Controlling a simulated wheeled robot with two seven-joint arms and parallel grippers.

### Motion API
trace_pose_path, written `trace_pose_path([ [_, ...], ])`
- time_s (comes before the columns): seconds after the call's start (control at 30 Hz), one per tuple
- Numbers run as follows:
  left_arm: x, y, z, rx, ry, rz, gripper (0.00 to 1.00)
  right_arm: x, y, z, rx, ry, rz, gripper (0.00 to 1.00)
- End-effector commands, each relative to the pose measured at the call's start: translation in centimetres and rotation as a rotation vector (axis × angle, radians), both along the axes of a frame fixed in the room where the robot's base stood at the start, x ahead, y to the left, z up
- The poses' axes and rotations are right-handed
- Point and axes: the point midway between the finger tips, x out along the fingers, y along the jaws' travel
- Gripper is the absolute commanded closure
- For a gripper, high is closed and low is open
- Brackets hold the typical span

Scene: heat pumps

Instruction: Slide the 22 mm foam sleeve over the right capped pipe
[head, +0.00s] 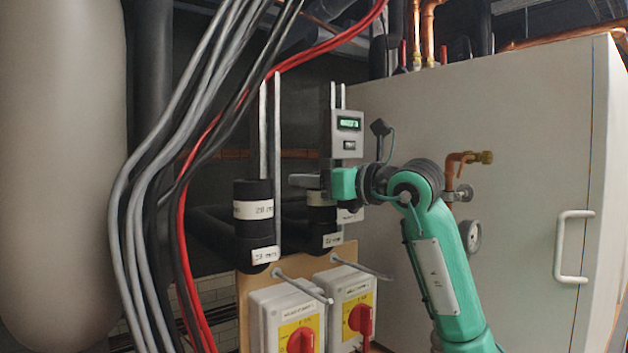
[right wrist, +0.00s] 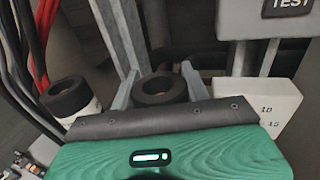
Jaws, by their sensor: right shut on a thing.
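The 22 mm foam sleeve (head: 321,222) is black and upright, with a white band near its top. It stands in a dark seat with a tag reading 22 mm. My right gripper (head: 312,183) is shut on its top from the right. In the right wrist view the sleeve's dark ring (right wrist: 160,91) shows between the two grey fingers of my right gripper (right wrist: 157,85). Its inside looks brownish; I cannot tell whether that is a pipe. I cannot make out the right capped pipe for sure. My left gripper is not in view.
A similar 28 mm sleeve (head: 253,192) stands close on the left. Two switch boxes with red knobs (head: 301,341) and thin rods (head: 303,286) are below. Hanging cables (head: 150,180) run left. A grey meter (head: 346,134) is above, a pale cabinet (head: 520,130) right.

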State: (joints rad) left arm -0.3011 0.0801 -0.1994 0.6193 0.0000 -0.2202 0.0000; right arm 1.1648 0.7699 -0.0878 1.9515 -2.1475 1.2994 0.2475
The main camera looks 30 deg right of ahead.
Motion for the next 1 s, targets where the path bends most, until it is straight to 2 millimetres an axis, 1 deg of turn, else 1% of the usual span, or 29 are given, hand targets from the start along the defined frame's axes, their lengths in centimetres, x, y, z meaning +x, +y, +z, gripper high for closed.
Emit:
trace_pose_path([
  [0.3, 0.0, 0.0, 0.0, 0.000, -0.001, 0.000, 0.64, 0.0, 0.0, 0.0, 0.000, 0.000, 0.000, 0.64],
  [0.33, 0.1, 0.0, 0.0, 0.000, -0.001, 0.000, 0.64, 0.0, 0.0, 0.0, 0.000, 0.000, 0.000, 0.47],
  [0.43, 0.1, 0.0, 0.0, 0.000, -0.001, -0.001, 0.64, 0.0, 0.0, 0.0, 0.000, 0.000, 0.000, 0.28],
  [0.77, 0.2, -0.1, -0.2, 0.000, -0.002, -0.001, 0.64, -0.2, -0.1, -0.1, -0.001, -0.001, -0.001, 0.28],
  [0.87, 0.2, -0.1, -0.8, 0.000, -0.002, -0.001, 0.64, -0.9, -0.4, -0.2, 0.000, -0.003, -0.003, 0.28],
  [0.97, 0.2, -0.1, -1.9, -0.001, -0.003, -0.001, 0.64, -2.4, -0.9, -0.4, -0.002, -0.004, -0.003, 0.28],
  [1.0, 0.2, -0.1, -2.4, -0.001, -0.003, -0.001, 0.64, -3.2, -1.2, -0.5, -0.002, -0.005, -0.004, 0.28],
])
